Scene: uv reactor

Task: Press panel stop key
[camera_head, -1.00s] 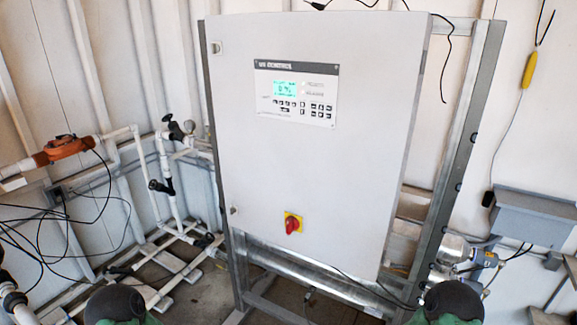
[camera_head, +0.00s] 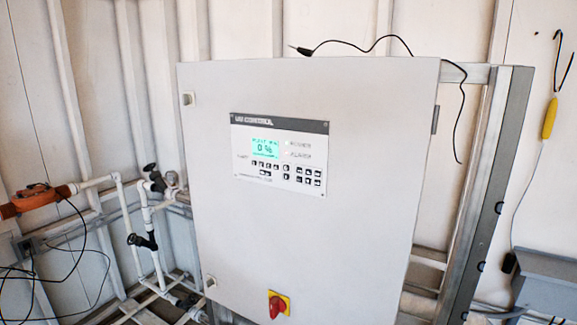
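The UV control panel (camera_head: 279,150) is set in the upper part of the front of a large light grey cabinet (camera_head: 330,230). Its lit green display (camera_head: 265,148) reads what looks like 0 %. Small dark keys (camera_head: 266,164) sit below the display, and more keys (camera_head: 303,174) sit to the right. Their labels are too small to read, so I cannot tell which one is the stop key. Neither of my grippers shows in the head view.
A red rotary switch (camera_head: 277,305) on a yellow plate is low on the cabinet door. White pipes (camera_head: 150,230) and an orange fitting (camera_head: 38,197) stand at left. A metal frame (camera_head: 490,190) and a grey box (camera_head: 545,282) are at right. A black cable (camera_head: 375,45) lies on top.

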